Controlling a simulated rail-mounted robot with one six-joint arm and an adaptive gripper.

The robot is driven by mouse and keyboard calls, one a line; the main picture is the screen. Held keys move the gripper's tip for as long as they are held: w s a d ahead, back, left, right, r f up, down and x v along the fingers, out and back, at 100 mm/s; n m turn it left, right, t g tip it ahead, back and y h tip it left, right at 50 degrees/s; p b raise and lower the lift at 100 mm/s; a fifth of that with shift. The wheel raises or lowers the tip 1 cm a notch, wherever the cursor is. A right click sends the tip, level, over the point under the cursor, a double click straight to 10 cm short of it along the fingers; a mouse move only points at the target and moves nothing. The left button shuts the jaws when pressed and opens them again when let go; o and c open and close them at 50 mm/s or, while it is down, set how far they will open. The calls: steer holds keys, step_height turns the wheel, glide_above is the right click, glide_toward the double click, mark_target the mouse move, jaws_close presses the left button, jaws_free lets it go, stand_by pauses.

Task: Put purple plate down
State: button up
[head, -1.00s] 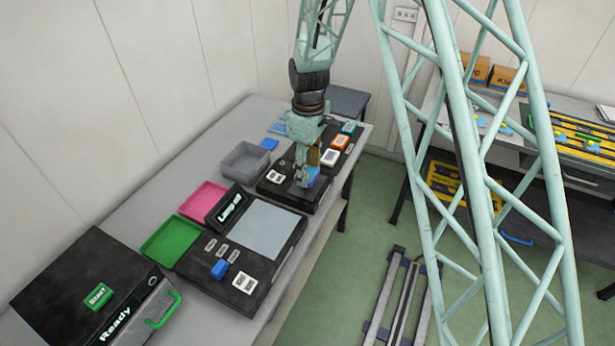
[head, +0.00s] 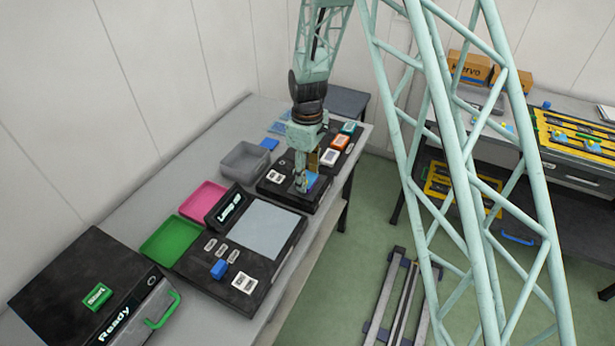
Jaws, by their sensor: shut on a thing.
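My gripper (head: 302,184) points down over the black panel (head: 292,202) at the far end of the left table. It is shut on a small blue-purple piece, which I take to be the purple plate (head: 312,181). The fingers hide part of the plate. It sits low, at or just above the panel; I cannot tell whether it touches.
White, orange and teal blocks (head: 331,157) stand on the panel behind my gripper. A grey bin (head: 245,160), a pink tray (head: 203,199) and a green tray (head: 171,240) line the table's left side.

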steer(key=shift+f, duration=0.15)
steer(key=o, duration=0.9)
steer(key=shift+r, duration=0.2)
steer(key=shift+r+p, duration=0.55)
steer(key=shift+r, duration=5.45)
